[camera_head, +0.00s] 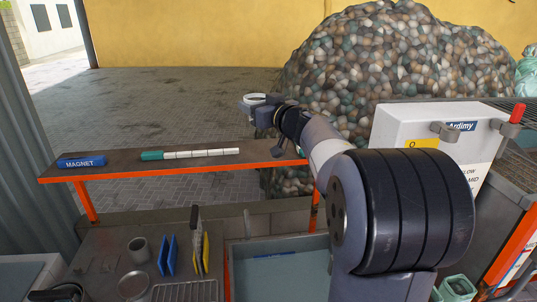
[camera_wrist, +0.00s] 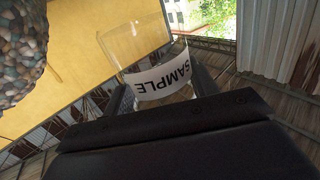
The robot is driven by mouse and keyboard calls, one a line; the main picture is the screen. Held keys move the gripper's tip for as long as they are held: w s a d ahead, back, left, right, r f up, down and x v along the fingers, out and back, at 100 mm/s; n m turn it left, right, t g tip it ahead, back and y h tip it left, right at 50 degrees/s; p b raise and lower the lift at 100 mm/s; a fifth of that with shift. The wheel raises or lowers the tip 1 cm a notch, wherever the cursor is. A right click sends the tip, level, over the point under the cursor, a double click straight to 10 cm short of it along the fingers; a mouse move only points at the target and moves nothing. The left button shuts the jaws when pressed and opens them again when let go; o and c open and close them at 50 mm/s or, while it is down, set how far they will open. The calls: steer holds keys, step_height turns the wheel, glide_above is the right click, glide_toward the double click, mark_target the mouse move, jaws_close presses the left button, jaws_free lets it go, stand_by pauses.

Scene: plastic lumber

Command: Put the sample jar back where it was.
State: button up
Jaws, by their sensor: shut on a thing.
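The sample jar (camera_wrist: 158,80) is clear, with a white band reading SAMPLE, which appears upside down in the wrist view. My gripper (camera_wrist: 161,90) is shut on it, with a dark finger on either side of the band. In the head view my gripper (camera_head: 262,108) is held out above the right part of the orange-edged shelf (camera_head: 120,167). The jar shows there only as a small pale round shape (camera_head: 257,98) at the fingers. I cannot tell its exact tilt or whether it holds anything.
A blue magnet (camera_head: 81,162) and a teal-and-white segmented stick (camera_head: 190,154) lie on the shelf. Below are a grey cup (camera_head: 139,250), blue and yellow flat tools and a basin (camera_head: 280,275). A pile of plastic pieces (camera_head: 390,65) and a white box (camera_head: 400,125) stand right.

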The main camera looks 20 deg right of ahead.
steer(key=w+d+f+m+h, duration=0.1)
steer(key=w+d+f+h, duration=0.15)
steer(key=w+d, duration=0.4)
steer(key=shift+y, duration=0.45)
steer(key=shift+d+f+b, duration=0.2)
steer(key=shift+f+b, duration=0.25)
steer(key=shift+f, duration=2.2)
steer(key=shift+d+f+b, duration=0.2)
steer(key=shift+f+b, duration=0.25)
steer(key=shift+f, duration=2.2)
steer(key=shift+f, duration=0.15)
steer(key=o, duration=1.1)
steer(key=s, duration=0.4)
steer(key=s+d+b, duration=0.1)
steer(key=s, duration=0.3)
steer(key=s+d+b, duration=0.1)
steer(key=s, duration=0.3)
steer(key=shift+d+r, duration=0.15)
steer(key=shift+r, duration=0.05)
